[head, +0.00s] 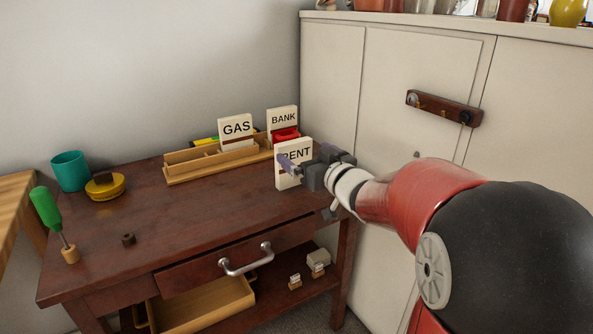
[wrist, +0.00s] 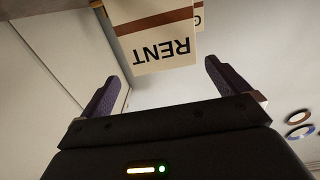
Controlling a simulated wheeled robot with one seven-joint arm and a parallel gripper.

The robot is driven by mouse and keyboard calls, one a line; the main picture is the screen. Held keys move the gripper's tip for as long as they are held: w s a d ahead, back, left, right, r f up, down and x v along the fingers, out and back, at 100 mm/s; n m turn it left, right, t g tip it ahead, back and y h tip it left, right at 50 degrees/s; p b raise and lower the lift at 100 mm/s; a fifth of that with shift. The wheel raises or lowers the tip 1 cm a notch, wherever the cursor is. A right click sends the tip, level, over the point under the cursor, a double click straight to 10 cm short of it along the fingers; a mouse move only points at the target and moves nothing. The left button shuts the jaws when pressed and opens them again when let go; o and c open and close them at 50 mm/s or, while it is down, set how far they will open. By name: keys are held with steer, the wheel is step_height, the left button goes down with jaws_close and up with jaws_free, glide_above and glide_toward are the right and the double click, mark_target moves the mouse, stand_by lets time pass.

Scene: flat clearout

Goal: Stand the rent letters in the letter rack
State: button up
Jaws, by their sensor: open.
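A white RENT letter (head: 294,178) with a brown band stands upright near the right end of the dark wooden table. My gripper (head: 302,163) is at this letter from the right, with one finger across its face in the head view. In the wrist view the RENT letter (wrist: 155,45) shows upside down, just beyond and between my open fingertips (wrist: 162,72); it is not clamped. The wooden letter rack (head: 185,174) is at the table's back. A GAS letter (head: 236,128) stands in it. A BANK letter (head: 283,118) stands at its right end, partly hidden by a red object.
A teal cup (head: 70,171), a yellow round tin (head: 105,187), a green-handled tool (head: 46,208) and a small dark ring (head: 128,240) are on the table's left. A tall pale cabinet (head: 395,90) closes off the right. The table's middle is clear.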

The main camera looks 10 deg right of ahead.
mark_target(296, 148)
steer(key=p+x, duration=0.1)
steer(key=x, duration=0.6)
steer(key=shift+w+a+f, duration=0.2)
steer(key=shift+w+a, duration=0.05)
steer(key=shift+w, duration=0.05)
steer(key=c, duration=0.9)
